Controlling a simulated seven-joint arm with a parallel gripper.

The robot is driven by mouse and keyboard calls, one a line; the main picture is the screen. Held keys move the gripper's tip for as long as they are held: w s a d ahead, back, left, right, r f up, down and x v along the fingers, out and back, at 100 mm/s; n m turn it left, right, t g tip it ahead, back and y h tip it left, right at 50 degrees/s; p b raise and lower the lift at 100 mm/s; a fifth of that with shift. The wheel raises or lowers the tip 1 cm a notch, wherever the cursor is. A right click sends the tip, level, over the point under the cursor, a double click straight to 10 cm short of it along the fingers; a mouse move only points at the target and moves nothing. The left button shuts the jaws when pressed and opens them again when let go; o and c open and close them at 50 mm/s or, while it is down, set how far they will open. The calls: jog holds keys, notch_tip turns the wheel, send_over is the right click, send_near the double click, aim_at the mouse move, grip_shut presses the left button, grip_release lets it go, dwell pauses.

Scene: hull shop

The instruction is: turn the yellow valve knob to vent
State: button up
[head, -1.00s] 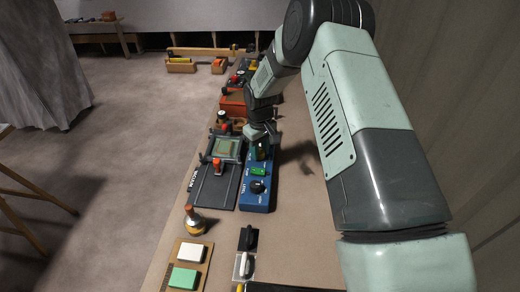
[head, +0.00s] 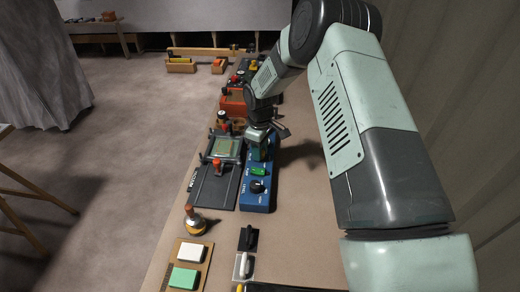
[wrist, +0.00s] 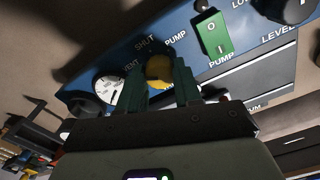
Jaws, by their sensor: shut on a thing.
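The yellow valve knob (wrist: 158,68) is on a blue control box (wrist: 185,30), between my fingers in the wrist view. My gripper (wrist: 160,84) is shut on it. The printed words VENT, SHUT and PUMP run around the knob. Its pointing direction is hidden by my fingers. In the head view my gripper (head: 263,152) is over the far part of the blue box (head: 259,205), and hides the knob there.
The box also bears a green rocker switch (wrist: 214,32), a black level knob (wrist: 285,9) and a white gauge (wrist: 108,91). A clamp fixture (head: 225,148) stands just left of the box. Bare bench (head: 300,210) lies to the right.

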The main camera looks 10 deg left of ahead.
jog(key=o, duration=1)
jog(key=shift+o, duration=0.2)
notch_tip(320, 180, up, 11)
jog(key=s+d+r+m+t, duration=0.1)
jog(key=s+d+r+m, duration=0.2)
jog(key=r, duration=0.4)
jog(key=s+d+r+m+t, duration=0.1)
jog(key=s+d+r, duration=0.3)
jog(key=r, duration=0.4)
jog(key=s+d+r+m+t, duration=0.1)
jog(key=s+d+r, duration=0.25)
jog(key=r, duration=0.35)
jog(key=s+d+r+m+t, duration=0.1)
jog(key=s+d+r+m, duration=0.1)
jog(key=s, duration=0.5)
jog(key=s+d+r+m, duration=0.2)
jog(key=s+d+m, duration=0.1)
jog(key=s, duration=0.5)
jog(key=s+d+r+m+t, duration=0.1)
jog(key=s+d+m, duration=0.1)
jog(key=s, duration=0.6)
jog(key=shift+d+r+m+t, duration=0.2)
jog(key=shift+r+m+t, duration=0.15)
jog(key=shift+m, duration=0.25)
